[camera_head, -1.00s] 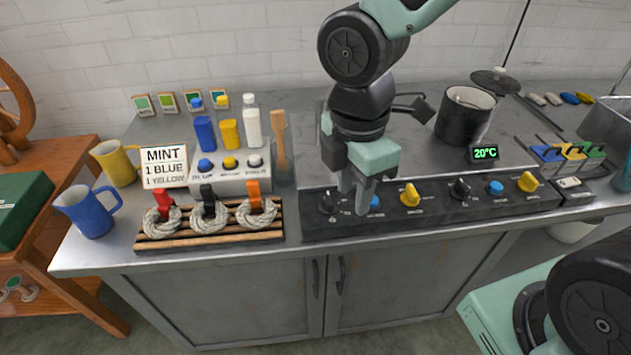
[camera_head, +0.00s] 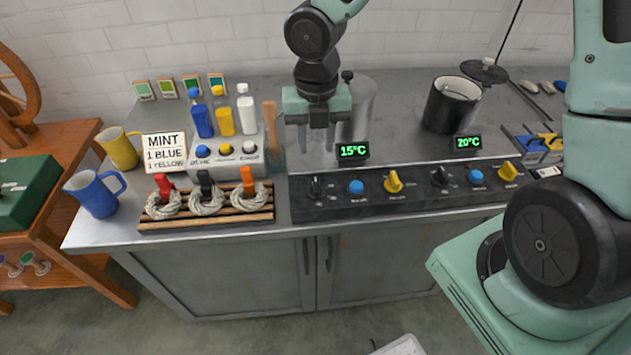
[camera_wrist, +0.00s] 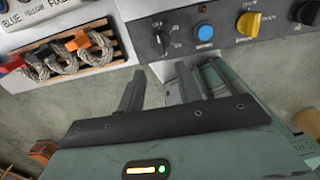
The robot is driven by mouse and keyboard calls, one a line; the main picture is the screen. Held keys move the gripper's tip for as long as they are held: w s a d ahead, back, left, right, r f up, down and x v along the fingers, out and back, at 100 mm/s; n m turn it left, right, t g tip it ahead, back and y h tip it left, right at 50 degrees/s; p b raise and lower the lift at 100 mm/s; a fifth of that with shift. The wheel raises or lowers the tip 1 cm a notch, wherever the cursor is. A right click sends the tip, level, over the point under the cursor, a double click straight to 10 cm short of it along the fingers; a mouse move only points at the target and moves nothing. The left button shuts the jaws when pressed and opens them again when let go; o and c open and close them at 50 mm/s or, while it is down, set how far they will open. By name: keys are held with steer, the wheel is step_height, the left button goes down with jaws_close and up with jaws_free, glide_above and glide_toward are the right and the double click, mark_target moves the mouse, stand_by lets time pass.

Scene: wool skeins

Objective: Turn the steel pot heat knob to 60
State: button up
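A dark control panel (camera_head: 420,203) runs along the counter's front edge. Its left group has a black knob (camera_head: 315,188), a blue button (camera_head: 356,187) and a yellow knob (camera_head: 393,182). Its right group has a black knob (camera_head: 440,176), a blue button (camera_head: 476,177) and a yellow knob (camera_head: 508,171). The small labels are unreadable. A grey metallic pot (camera_head: 362,100) stands behind the left group, partly hidden by my gripper. A display (camera_head: 353,151) before it reads 15°C. My gripper (camera_head: 316,150) is open and empty, pointing down above the counter behind the left black knob, touching no knob.
A dark pot (camera_head: 436,110) stands right of the grey pot, with a display (camera_head: 467,142) reading 20°C. A wooden rack (camera_head: 170,226) with rope skeins lies left of the panel.

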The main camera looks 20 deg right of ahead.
mark_target(317, 184)
step_height(317, 184, down, 12)
steer(key=shift+r+b, duration=0.2)
steer(key=shift+b, duration=0.9)
jaws_close()
